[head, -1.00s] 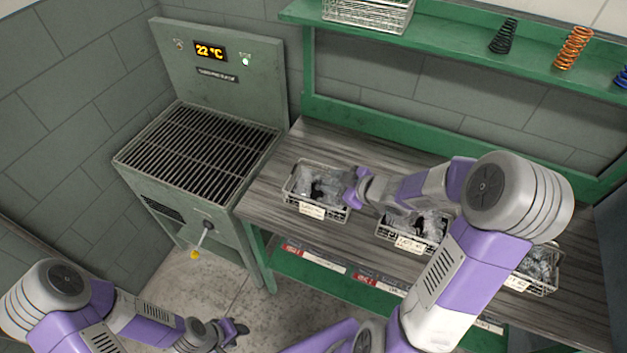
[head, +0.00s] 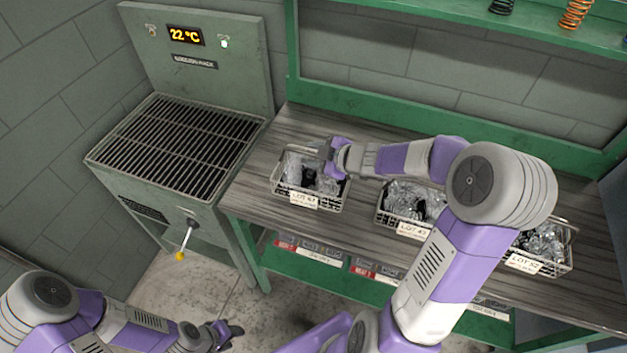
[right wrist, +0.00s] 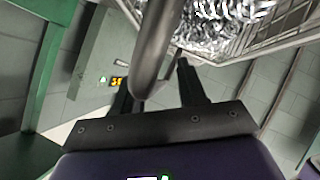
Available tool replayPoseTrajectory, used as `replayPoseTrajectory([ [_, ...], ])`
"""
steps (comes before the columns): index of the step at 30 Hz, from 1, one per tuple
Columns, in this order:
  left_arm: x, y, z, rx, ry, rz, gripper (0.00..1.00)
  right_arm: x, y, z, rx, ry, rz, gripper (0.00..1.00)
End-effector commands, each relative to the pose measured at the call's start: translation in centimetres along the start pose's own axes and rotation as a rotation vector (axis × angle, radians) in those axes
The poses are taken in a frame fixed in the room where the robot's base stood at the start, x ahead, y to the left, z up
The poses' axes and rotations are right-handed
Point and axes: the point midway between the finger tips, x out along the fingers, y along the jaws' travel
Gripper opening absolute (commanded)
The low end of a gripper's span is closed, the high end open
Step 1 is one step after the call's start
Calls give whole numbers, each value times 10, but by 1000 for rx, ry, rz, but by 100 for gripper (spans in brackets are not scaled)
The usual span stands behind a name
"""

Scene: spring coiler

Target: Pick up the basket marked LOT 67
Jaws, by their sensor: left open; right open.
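The basket marked LOT 67 (head: 304,199) is a wire basket of silvery springs with a dark patch among them. It stands at the left end of the bench, label facing front. My right gripper (head: 326,150) is open at its back right, by the rim; contact cannot be told. In the right wrist view, a wire basket (right wrist: 270,45) with springs fills the top right. My open right gripper's dark fingers (right wrist: 160,88) point toward it, with a rounded grey bar between them. My left gripper (head: 233,331) is open and empty, low, away from the bench.
The LOT 43 basket (head: 412,229) stands mid-bench, partly behind my right arm. The LOT 52 basket (head: 524,264) is at the right. A grated cooling rack (head: 180,150) with a 22 °C display stands left of the bench. A green shelf (head: 470,28) with springs hangs above.

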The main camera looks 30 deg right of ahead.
Motion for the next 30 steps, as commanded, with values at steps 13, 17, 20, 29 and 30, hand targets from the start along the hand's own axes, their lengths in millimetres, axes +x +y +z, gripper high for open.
replayPoseTrajectory([
  [13,-1,0,0,0,0,0,43,0,0,-1,0,0,0,5],
  [17,0,0,0,0,0,0,43,0,0,-1,0,0,0,0],
  [20,0,0,0,0,0,0,43,0,0,-1,0,0,0,0],
  [29,0,0,0,0,0,0,43,0,0,-1,0,0,0,0],
  [30,0,0,0,0,0,0,43,0,0,-1,0,0,0,0],
])
